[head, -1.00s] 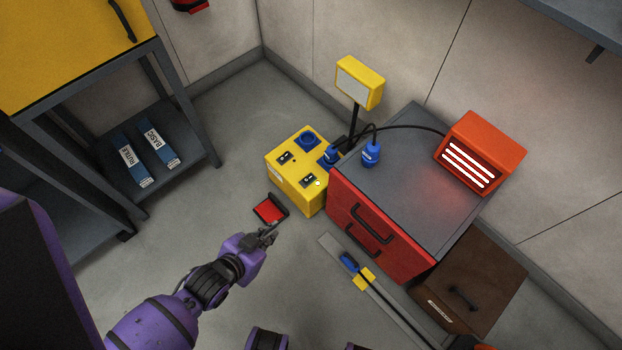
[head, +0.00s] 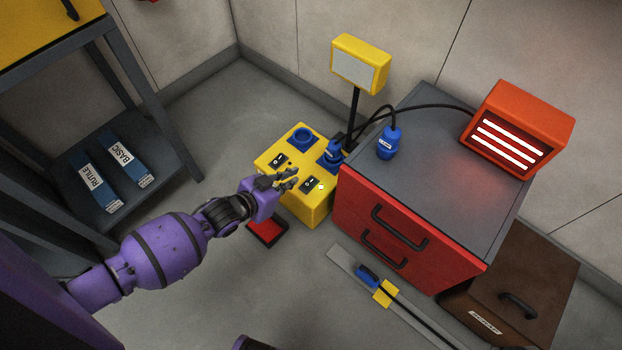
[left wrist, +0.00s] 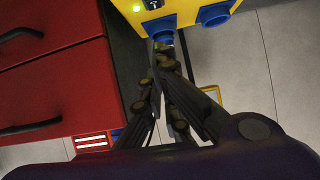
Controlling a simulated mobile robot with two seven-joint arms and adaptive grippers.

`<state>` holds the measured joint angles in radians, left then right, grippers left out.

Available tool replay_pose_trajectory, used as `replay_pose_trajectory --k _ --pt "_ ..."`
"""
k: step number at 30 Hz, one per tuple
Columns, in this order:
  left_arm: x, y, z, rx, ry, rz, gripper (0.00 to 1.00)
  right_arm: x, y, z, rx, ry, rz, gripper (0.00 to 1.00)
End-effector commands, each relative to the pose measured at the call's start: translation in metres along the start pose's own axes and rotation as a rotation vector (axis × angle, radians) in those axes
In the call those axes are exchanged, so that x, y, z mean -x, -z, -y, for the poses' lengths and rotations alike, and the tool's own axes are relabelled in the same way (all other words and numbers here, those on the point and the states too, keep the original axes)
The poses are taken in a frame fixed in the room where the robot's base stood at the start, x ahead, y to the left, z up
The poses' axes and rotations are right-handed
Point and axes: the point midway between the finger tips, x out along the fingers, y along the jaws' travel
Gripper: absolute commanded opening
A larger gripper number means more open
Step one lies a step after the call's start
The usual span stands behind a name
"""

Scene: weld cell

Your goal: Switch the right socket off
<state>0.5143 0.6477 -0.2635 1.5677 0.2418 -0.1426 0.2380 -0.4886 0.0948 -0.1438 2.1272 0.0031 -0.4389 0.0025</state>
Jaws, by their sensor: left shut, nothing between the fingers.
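The yellow socket box (head: 316,208) stands on the floor beside the red cabinet. Its top carries a left rocker switch (head: 277,160), a right rocker switch (head: 309,184), an empty blue left socket (head: 303,138) and a right socket with a blue plug (head: 333,152) in it. My right gripper is not seen.
The red cabinet (head: 400,225) stands right of the box, with a second blue plug (head: 388,143) and a glowing heater (head: 515,135) on top. A yellow lamp (head: 360,65) rises behind the box. A red tray-like thing (head: 267,231) lies on the floor below my left gripper.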

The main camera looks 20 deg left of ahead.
Motion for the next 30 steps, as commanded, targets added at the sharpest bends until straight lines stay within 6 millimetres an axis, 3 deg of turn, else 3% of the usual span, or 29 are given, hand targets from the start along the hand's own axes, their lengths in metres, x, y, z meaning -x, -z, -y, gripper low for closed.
replay_pose_trajectory --k 13,17,30 --pt "0.000 0.002 -0.001 0.039 -0.004 -0.013 0.00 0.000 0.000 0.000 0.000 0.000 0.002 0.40" --pt "-0.009 0.000 -0.001 0.039 -0.004 -0.012 0.00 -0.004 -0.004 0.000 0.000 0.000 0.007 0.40" --pt "-0.097 -0.002 -0.002 0.039 -0.005 -0.011 0.00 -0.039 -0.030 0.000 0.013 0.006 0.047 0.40"
